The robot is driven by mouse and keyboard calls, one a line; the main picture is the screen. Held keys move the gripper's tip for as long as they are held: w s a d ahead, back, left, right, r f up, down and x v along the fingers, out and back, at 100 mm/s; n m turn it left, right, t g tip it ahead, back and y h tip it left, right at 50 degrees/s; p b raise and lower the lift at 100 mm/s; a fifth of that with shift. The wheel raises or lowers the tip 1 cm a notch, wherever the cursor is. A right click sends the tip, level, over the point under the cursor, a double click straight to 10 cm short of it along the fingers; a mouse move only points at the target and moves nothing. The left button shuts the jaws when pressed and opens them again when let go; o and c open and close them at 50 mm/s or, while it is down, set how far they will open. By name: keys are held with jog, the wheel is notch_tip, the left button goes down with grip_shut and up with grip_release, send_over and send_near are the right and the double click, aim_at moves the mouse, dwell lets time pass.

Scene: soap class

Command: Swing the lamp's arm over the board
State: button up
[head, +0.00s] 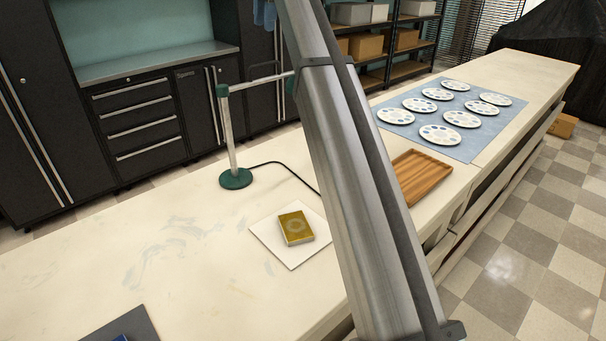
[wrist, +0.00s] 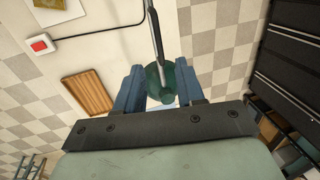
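The lamp stands on the bench in the head view, with a green round base (head: 236,179), a pale upright post (head: 228,130) and a thin arm (head: 262,82) reaching right until my own arm hides it. In the wrist view the lamp's thin arm (wrist: 156,35) runs down to its green head (wrist: 184,77). My gripper (wrist: 158,80) has its two blue fingers apart, one on either side of the lamp's head end; contact cannot be made out. A white square board (head: 262,243) with a gold block (head: 296,227) on it lies right of the lamp base.
A ribbed wooden tray (head: 420,174) lies to the right, partly behind my arm. Beyond it is a blue mat (head: 465,145) with several paint palettes. A black cord (head: 285,165) leaves the lamp base; a red switch (wrist: 39,45) shows in the wrist view. The bench's left side is mostly clear.

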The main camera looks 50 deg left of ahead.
jog(key=s+d+f+n, duration=0.4)
jog(key=s+d+f, duration=0.1)
jog(key=d+f, duration=0.5)
jog(key=s+d+f+n+t+y, duration=0.1)
jog(key=s+d+f+n, duration=0.4)
jog(key=d+f, duration=0.6)
jog(key=s+d+f+n+y, duration=0.1)
jog(key=s+d+f+n, duration=0.3)
jog(key=d+f, duration=0.7)
jog(key=shift+s+d+t, duration=0.4)
jog(key=shift+s, duration=0.4)
dwell(0.4)
dwell(0.4)
